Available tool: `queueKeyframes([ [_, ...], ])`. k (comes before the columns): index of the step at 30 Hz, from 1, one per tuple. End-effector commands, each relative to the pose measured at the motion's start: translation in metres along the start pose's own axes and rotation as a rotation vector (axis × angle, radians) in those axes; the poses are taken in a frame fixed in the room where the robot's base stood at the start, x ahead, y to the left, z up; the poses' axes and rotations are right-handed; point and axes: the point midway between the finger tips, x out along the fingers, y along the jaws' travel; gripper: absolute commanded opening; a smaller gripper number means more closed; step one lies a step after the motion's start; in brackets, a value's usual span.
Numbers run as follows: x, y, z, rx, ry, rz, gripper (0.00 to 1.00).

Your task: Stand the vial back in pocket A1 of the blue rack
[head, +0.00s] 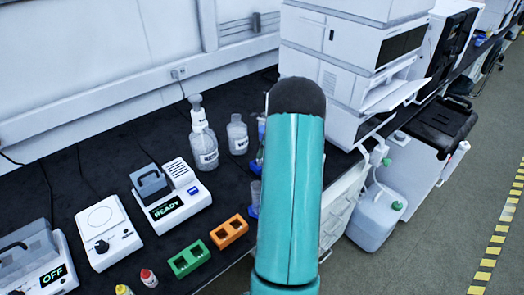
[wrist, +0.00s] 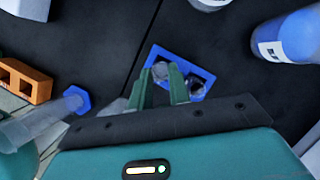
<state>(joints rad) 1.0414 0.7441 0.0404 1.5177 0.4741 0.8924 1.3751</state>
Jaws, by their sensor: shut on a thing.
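In the wrist view, my gripper (wrist: 160,76) has its two green fingers closed around a small clear vial (wrist: 160,70). The vial is seen nearly from above at the left pocket of the blue rack (wrist: 180,52). I cannot tell whether it stands in that pocket or is held just over it. The rack's right pocket (wrist: 196,88) looks dark, and I see no vial in it. The pocket labels are not readable. In the head view my arm hides the gripper, the vial and most or all of the blue rack.
A clear cylinder with a blue foot (wrist: 75,98) stands left of my gripper, near the orange rack (head: 229,232). The green rack (head: 188,258) and the READY device (head: 172,200) stand further left.

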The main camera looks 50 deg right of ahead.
Motion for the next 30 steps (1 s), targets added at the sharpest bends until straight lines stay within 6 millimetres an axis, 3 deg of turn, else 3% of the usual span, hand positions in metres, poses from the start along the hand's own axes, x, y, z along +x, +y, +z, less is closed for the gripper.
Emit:
queueKeyframes([
  [14,0.0084,0.0001,-0.0023,0.000,0.000,0.000,0.00],
  [15,0.0083,0.0000,-0.0023,0.000,0.000,0.000,0.21],
  [18,0.0082,0.0001,-0.0023,0.000,0.000,0.000,0.40],
  [19,0.0082,0.0000,-0.0024,0.000,0.000,0.000,0.44],
  [25,0.0081,0.0000,-0.0024,0.000,0.000,0.000,0.44],
  [28,0.0082,0.0001,-0.0024,0.000,0.000,0.000,0.62],
  [30,0.0081,0.0000,-0.0024,0.000,0.000,0.000,0.62],
])
